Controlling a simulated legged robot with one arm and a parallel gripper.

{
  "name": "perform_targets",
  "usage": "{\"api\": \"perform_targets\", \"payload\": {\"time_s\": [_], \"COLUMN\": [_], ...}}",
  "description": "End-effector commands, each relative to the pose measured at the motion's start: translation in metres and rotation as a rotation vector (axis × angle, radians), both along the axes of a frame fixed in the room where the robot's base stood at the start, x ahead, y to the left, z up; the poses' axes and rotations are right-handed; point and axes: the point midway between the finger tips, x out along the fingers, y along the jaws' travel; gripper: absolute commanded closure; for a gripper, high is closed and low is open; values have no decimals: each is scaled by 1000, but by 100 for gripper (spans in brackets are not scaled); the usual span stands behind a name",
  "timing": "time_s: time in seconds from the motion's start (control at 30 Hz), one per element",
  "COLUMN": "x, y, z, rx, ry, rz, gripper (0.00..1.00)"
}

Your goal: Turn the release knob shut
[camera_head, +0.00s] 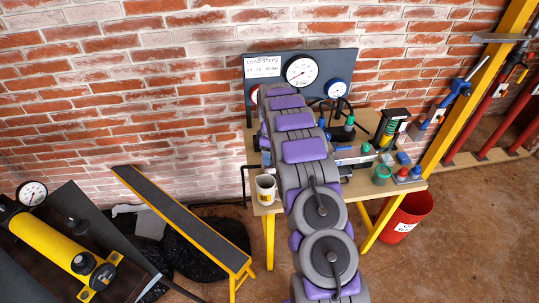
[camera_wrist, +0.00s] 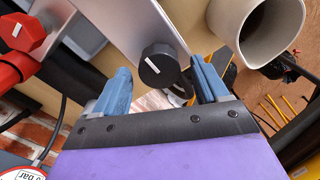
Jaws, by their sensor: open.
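In the wrist view, a round black knob (camera_wrist: 159,70) with a short white mark sits at the end of a silver-grey metal plate (camera_wrist: 130,22). I take it to be the release knob. The two blue fingers of my gripper (camera_wrist: 161,68) stand apart, one on each side of the knob. Gaps show between the fingers and the knob in this view; depth is hard to judge. In the head view, my grey and purple arm reaches over the workbench (camera_head: 256,160) and hides my gripper and the knob.
A pale mug (camera_head: 265,189) stands at the bench's front left edge; it is close to the right finger in the wrist view (camera_wrist: 228,22). A red knob (camera_wrist: 22,34) is at upper left there. A gauge panel (camera_head: 262,98) stands behind. A red bucket (camera_head: 408,215) is right of the bench.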

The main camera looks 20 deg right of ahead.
Motion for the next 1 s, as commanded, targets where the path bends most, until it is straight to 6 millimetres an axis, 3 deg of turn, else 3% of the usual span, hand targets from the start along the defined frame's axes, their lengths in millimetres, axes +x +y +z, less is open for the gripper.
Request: {"api": "perform_targets", "payload": {"time_s": [0.33, 0.9, 1.0], "x": [0, 0, 0], "y": [1, 0, 0], "z": [-3, -3, -3], "rx": [-1, 0, 0], "ry": [1, 0, 0], "rz": [0, 0, -2], "gripper": [28, 82, 82]}}
